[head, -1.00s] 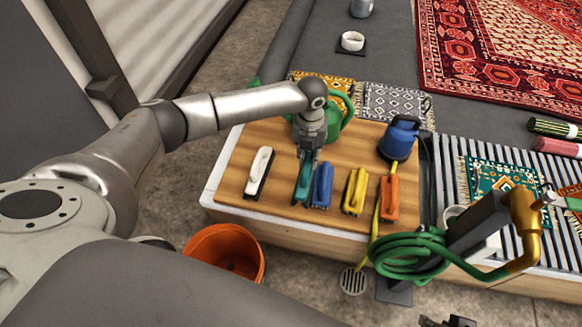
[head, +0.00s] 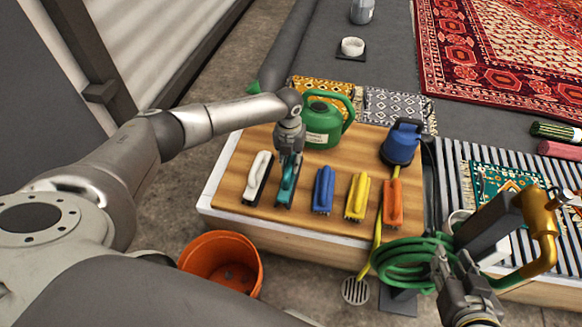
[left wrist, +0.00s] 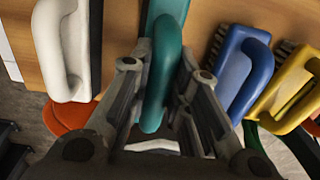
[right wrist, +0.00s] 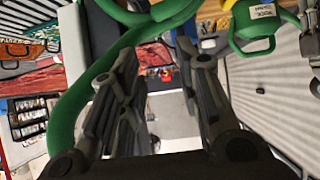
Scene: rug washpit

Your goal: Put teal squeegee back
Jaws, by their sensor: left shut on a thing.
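The teal squeegee (head: 287,188) is at the wooden board (head: 240,207), between a white tool (head: 258,177) and a blue tool (head: 324,187). My left gripper (head: 290,155) is above it, shut on its handle. The left wrist view shows the teal handle (left wrist: 163,65) between the two fingers. I cannot tell whether the squeegee touches the board. My right gripper (head: 452,268) is open and empty at the lower right, beside the coiled green hose (head: 405,262); the hose also shows in the right wrist view (right wrist: 70,110).
A yellow tool (head: 357,197) and an orange tool (head: 392,203) stand right of the blue one. A green watering can (head: 322,125) and a blue container (head: 400,145) are behind. An orange bucket (head: 222,262) stands on the floor in front.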

